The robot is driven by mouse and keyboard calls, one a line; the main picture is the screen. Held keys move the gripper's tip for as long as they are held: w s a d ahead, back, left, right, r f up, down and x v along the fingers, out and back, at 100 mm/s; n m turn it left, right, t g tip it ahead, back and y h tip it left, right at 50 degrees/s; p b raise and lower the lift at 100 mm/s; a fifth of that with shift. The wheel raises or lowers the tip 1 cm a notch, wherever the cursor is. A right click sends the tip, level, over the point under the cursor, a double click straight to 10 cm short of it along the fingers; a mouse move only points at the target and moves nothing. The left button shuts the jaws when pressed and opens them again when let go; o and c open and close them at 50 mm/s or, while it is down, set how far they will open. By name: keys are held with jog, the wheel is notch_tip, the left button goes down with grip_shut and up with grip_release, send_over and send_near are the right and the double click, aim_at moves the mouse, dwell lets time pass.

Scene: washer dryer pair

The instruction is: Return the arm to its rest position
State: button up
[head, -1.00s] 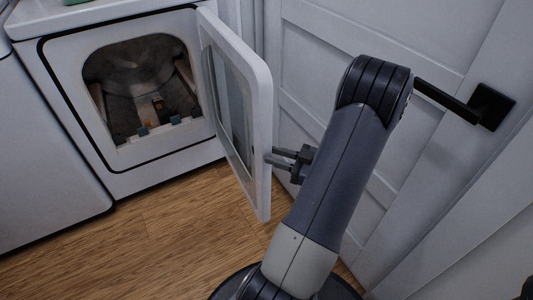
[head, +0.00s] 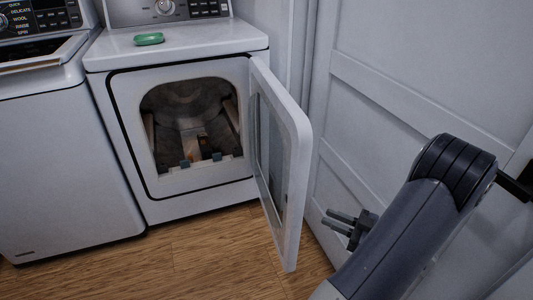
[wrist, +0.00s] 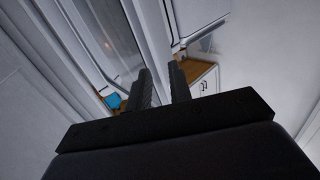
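My gripper (head: 330,221) is to the right of the open dryer door (head: 300,190), apart from the door's edge, in front of the white panelled door. Its two dark fingers are parallel with a gap between them, and nothing is held. In the wrist view the fingers of my gripper (wrist: 161,82) also stand apart and empty. My arm (head: 405,235) is bent, with its elbow at the right of the head view.
The white dryer (head: 190,208) stands open, its drum (head: 190,105) showing. A green soap-like bar (head: 149,39) lies on top. A washer (head: 65,160) stands left. The panelled door (head: 425,90) with a black handle (head: 514,186) is close on the right. Wood floor (head: 215,250) is clear in front.

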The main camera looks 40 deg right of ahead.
aim_at(303, 206)
jog(key=shift+b+x, duration=0.65)
jog(key=shift+x, duration=2.55)
